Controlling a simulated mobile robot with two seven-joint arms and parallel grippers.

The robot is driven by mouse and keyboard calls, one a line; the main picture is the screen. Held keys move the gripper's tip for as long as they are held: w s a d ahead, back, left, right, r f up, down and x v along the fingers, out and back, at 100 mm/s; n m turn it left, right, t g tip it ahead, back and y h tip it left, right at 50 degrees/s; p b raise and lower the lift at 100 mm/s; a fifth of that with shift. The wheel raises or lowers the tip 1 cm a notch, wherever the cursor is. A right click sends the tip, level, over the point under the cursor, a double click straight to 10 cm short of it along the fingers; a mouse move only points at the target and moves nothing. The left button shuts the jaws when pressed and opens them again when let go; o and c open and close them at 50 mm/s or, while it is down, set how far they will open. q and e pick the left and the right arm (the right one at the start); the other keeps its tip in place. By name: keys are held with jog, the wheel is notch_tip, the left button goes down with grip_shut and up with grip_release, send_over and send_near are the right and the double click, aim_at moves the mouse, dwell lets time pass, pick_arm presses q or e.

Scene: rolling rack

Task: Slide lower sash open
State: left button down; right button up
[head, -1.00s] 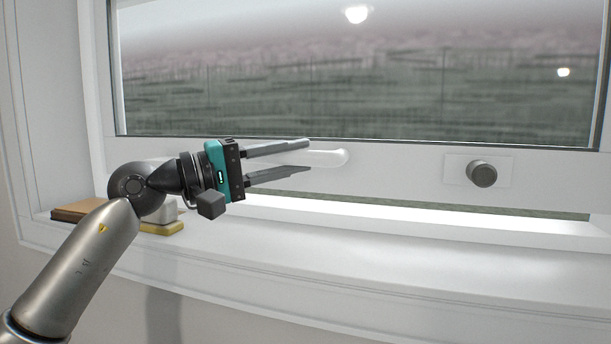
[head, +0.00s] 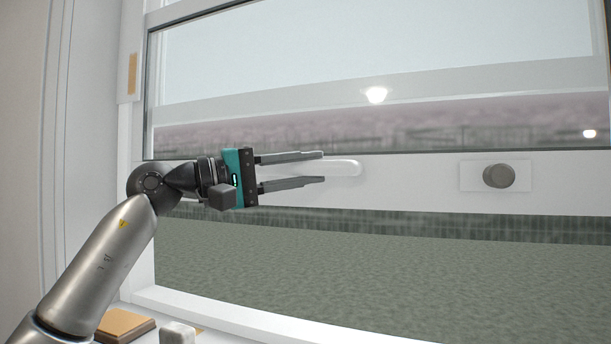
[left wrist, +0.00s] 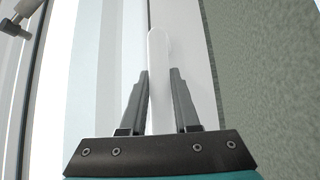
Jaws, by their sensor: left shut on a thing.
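The lower sash (head: 420,180) is a white-framed window panel, and it stands raised with an open gap under its bottom rail. A white bar handle (head: 345,168) is on the left part of that rail. My left gripper (head: 323,167) is shut on the handle, with one finger above it and one below. In the left wrist view the handle (left wrist: 158,55) runs between the two dark fingers (left wrist: 160,88). My arm hides the handle's left end. My right gripper is not in view.
A round dark knob (head: 498,176) on a white plate sits right of the handle. A brown block (head: 125,324) and a pale block (head: 178,334) are on the sill at lower left. The opening shows green ground outside.

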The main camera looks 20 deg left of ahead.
pick_arm(q)
jog(key=shift+r, duration=0.25)
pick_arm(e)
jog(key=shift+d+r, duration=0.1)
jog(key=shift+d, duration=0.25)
pick_arm(q)
jog(key=c, duration=0.6)
grip_release()
jog(key=shift+f, duration=0.1)
jog(key=shift+c, duration=0.2)
jog(key=shift+a, duration=0.1)
jog(key=shift+s+a+f, duration=0.1)
jog(key=shift+s+a, duration=0.15)
jog(key=b+v, duration=0.6)
jog(key=v, duration=0.8)
jog(key=shift+s+b, duration=0.2)
jog(key=shift+b, duration=0.1)
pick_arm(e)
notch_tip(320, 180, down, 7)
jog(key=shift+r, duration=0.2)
pick_arm(q)
jog(key=shift+a, duration=0.1)
